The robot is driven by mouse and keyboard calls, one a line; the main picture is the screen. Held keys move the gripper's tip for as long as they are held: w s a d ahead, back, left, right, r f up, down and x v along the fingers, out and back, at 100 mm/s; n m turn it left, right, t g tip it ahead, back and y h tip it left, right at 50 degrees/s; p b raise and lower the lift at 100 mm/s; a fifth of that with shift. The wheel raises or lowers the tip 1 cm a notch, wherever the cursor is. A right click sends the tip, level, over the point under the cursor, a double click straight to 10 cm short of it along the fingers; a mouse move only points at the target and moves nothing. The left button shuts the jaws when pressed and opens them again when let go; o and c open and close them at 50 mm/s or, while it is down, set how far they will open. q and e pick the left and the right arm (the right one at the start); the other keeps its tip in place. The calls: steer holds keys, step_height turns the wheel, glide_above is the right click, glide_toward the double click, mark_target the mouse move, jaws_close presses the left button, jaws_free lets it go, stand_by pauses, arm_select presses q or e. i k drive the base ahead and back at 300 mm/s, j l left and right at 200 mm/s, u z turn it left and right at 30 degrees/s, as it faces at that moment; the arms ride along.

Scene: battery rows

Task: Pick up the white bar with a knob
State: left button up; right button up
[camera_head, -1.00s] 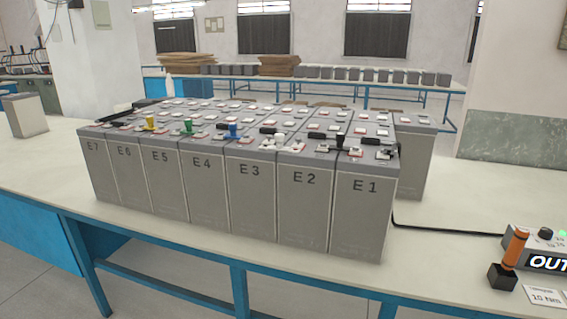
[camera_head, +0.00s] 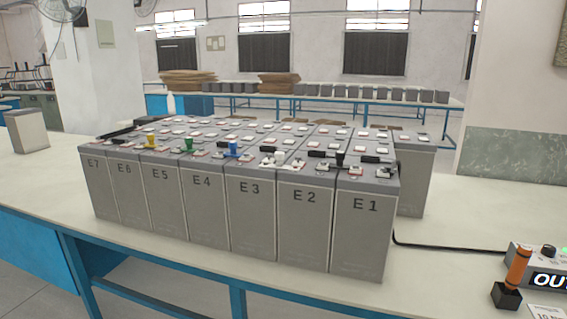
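The white knob (camera_head: 279,157) stands on top of the battery row, above the boundary between E3 and E2. Its bar is small and partly merges with the pale terminals around it, so I cannot make out its full outline. Similar knobs stand along the same front row: a blue knob (camera_head: 233,149), a green knob (camera_head: 188,145), a yellow knob (camera_head: 151,140) and a black knob (camera_head: 340,158). Neither of my grippers shows in the head view.
Grey batteries, front row labelled E1 (camera_head: 362,230) to E7 (camera_head: 100,190), stand packed on a pale table (camera_head: 440,265). An orange-handled tool (camera_head: 517,268) in a black holder and a grey box (camera_head: 550,262) with a display sit at the right. A black cable crosses the table.

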mark_target(279, 155)
steer(key=i+l+u, duration=0.15)
steer(key=u, duration=0.2)
steer(key=i+l+u, duration=0.55)
steer(key=u, duration=0.15)
